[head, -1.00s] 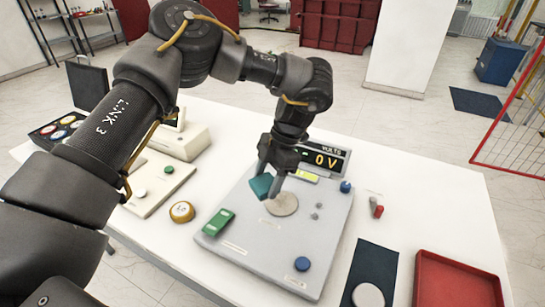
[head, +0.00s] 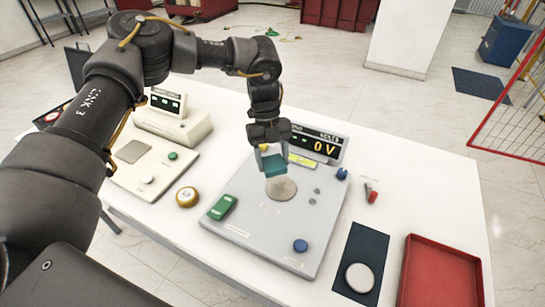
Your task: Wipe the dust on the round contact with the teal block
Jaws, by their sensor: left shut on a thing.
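My left gripper (head: 270,155) points down over the grey panel (head: 248,245) and is shut on the teal block (head: 273,167). The block is at the far edge of the round contact (head: 281,188), a dull beige-grey disc on the panel. I cannot tell whether the block touches the disc or hangs just above it. Dust on the disc is too fine to make out clearly. The gripper and block cover the area just behind the disc. My right gripper is not in view.
A display (head: 315,145) reading 0 V stands at the panel's back. A dark mat (head: 370,255) with a pale disc and a red tray (head: 440,275) lie at right. A beige instrument (head: 172,125) stands at left.

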